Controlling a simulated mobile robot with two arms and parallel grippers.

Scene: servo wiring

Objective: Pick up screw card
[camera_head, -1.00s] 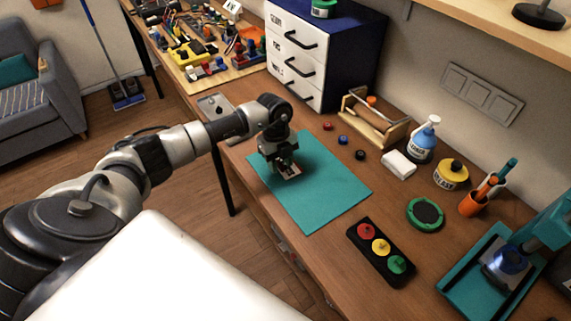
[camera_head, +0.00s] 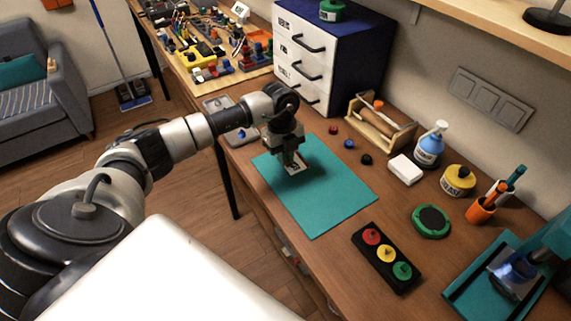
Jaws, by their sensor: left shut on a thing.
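My left gripper (camera_head: 291,165) points down over the back-left part of the teal mat (camera_head: 331,197). It is shut on the screw card (camera_head: 295,170), a small pale card with a dark and reddish print at the fingertips. The fingers hide part of the card. I cannot tell whether the card touches the mat or is held just above it. My right gripper is not in view.
A black block with red, yellow and green knobs (camera_head: 387,257) lies right of the mat. Small caps (camera_head: 349,144), a wooden holder (camera_head: 381,124), a white block (camera_head: 405,169) and a bottle (camera_head: 430,146) stand behind it. A drawer cabinet (camera_head: 304,60) is at the back.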

